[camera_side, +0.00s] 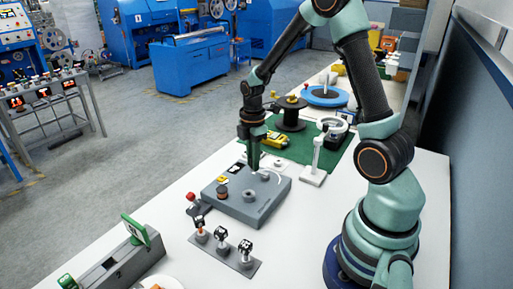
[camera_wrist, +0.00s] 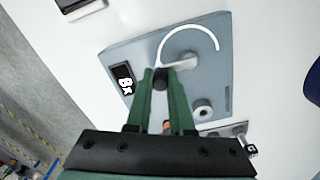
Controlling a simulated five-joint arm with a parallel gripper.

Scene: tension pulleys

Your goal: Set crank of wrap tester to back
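The wrap tester (camera_side: 250,205) is a low grey box on the white table in the side view; its grey face (camera_wrist: 125,55) fills the middle of the wrist view. Its crank (camera_wrist: 182,64) is a pale arm running from a round hub to a dark upright knob (camera_wrist: 160,80). A white arc (camera_wrist: 213,32) curves on the face around the hub, and the knob sits near the arc's left end. My gripper (camera_wrist: 160,75) points down over the tester, its green fingers closed on both sides of the knob. In the side view my gripper (camera_side: 255,166) hides most of the crank.
A dark label (camera_wrist: 122,79) and a small round spool (camera_wrist: 203,108) are on the tester's face. A plate with several small pulleys (camera_side: 225,252) stands in front. A white post (camera_side: 317,155) stands close behind at right. A grey box with a green part (camera_side: 115,265) lies front left.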

